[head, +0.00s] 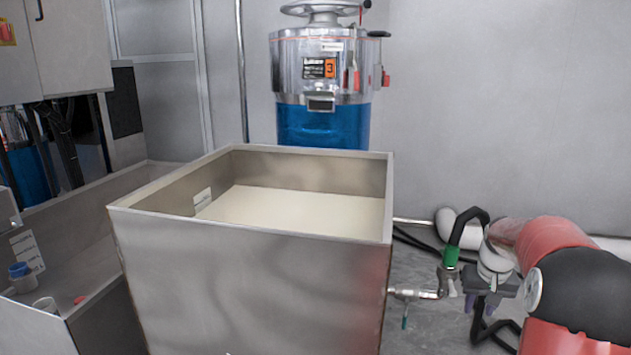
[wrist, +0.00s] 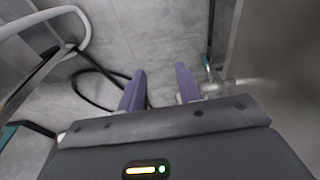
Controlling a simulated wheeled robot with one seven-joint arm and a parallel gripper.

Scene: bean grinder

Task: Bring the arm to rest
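My arm, with red and black links, reaches in from the right edge of the head view. My gripper (head: 486,303) hangs low beside the right side of the steel tank, near a small pipe fitting. In the wrist view, the two purple fingers of my gripper (wrist: 160,72) point away from the camera with a gap between them. Nothing is between the fingers, only the grey floor behind. In the head view the fingertips are small and partly dark against the floor.
An open steel tank (head: 250,260) holding pale material stands in the middle. A pipe with a valve (head: 415,293) sticks out of its right side near my gripper. A blue and steel machine (head: 322,90) stands behind. Black hoses (wrist: 92,75) lie on the floor.

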